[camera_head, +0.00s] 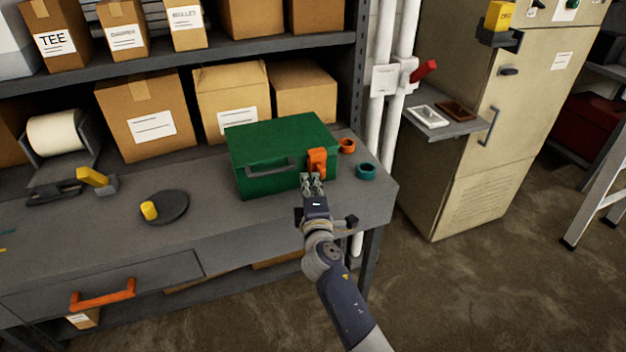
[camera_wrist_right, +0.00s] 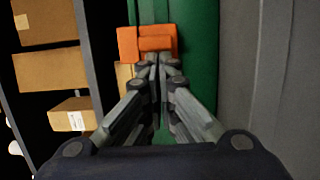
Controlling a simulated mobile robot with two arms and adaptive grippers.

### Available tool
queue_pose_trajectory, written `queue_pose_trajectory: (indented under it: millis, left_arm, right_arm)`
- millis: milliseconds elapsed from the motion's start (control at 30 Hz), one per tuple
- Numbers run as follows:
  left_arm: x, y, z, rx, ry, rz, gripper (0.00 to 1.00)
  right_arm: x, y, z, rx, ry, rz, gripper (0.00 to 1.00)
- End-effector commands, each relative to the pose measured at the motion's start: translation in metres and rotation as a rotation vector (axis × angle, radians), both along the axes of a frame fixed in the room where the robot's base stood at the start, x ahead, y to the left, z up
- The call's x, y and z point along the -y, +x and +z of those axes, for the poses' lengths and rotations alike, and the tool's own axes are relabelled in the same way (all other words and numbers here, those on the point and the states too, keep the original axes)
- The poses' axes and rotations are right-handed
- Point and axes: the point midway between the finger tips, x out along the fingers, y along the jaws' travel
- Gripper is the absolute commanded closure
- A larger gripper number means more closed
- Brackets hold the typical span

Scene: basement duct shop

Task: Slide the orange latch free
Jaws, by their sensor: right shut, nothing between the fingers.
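The orange latch (camera_head: 317,161) is on the front face of a green box (camera_head: 281,143), near its right end. The green box stands on the grey workbench. My right gripper (camera_head: 312,179) is shut and empty, its fingertips just in front of and below the latch. In the right wrist view, the latch (camera_wrist_right: 147,41) lies right at the tips of the shut fingers (camera_wrist_right: 158,62), with the green box (camera_wrist_right: 202,62) behind. I cannot tell whether the fingertips touch the latch. My left gripper is not in view.
An orange ring (camera_head: 347,146) and a teal ring (camera_head: 366,171) sit on the bench right of the box. A dark round plate (camera_head: 166,208) with a yellow knob lies to the left. Cardboard boxes (camera_head: 146,115) stand behind. The bench (camera_head: 225,222) is clear in front of the box.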

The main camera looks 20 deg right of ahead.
Motion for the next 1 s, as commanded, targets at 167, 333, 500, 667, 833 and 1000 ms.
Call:
queue_pose_trajectory:
  millis: [167, 333, 500, 667, 833, 1000]
  left_arm:
    - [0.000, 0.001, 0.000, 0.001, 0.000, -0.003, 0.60]
    - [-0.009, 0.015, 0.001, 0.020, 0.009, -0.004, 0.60]
    - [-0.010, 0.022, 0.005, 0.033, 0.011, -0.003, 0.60]
    - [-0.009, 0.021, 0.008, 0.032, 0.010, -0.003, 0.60]
    - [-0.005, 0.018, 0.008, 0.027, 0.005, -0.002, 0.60]
    - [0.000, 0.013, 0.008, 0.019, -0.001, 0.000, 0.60]
  right_arm:
    - [-0.002, -0.001, 0.000, 0.000, 0.001, 0.001, 1.00]
    - [-0.002, -0.001, 0.000, 0.000, 0.001, 0.001, 1.00]
    - [0.014, 0.000, 0.001, 0.000, -0.003, -0.001, 1.00]
    - [0.042, 0.001, 0.001, 0.000, -0.003, -0.001, 1.00]
    - [0.051, 0.001, 0.000, 0.001, 0.000, 0.001, 1.00]
    - [0.051, 0.001, 0.000, 0.001, 0.000, 0.000, 1.00]
